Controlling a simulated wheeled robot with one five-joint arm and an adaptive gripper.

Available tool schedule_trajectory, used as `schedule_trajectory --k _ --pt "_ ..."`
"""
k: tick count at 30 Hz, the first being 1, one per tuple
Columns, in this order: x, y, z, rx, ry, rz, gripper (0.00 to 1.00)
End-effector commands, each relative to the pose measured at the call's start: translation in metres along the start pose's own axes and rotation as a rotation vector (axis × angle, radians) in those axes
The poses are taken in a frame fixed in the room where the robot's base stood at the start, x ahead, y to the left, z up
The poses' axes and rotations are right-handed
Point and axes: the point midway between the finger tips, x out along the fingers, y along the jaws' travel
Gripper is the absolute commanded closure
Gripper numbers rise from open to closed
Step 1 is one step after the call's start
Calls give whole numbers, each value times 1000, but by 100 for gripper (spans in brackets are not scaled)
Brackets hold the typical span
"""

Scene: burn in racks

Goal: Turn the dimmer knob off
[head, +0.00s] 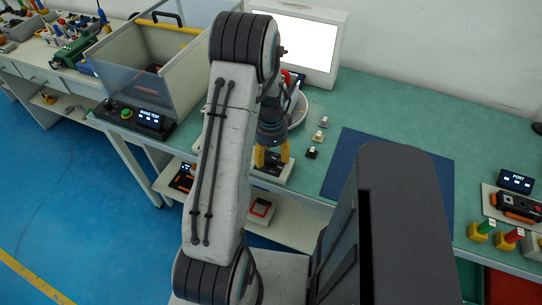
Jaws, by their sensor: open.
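My gripper (272,156) points down over the green bench, with its two yellow fingertips apart. A small dark part, which looks like the dimmer knob (273,160), shows between the fingertips on a pale base plate (286,178) near the bench's front edge. The fingers stand on either side of it; I cannot tell whether they touch it. The knob's pointer and setting are too small and hidden to read. My arm crosses in front and hides part of the bench to the left.
A blue mat (345,160) lies right of the gripper, and several small switches (319,136) stand between. A white lightbox (297,45) stands behind. A port device (515,205) sits far right.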

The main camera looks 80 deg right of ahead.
Motion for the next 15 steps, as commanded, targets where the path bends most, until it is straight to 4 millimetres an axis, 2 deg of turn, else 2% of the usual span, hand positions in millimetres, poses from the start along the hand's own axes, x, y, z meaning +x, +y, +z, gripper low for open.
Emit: schedule_trajectory --k 6,15 --pt "11 0 0 -1 0 1 39" --pt "13 0 0 -1 0 0 39"
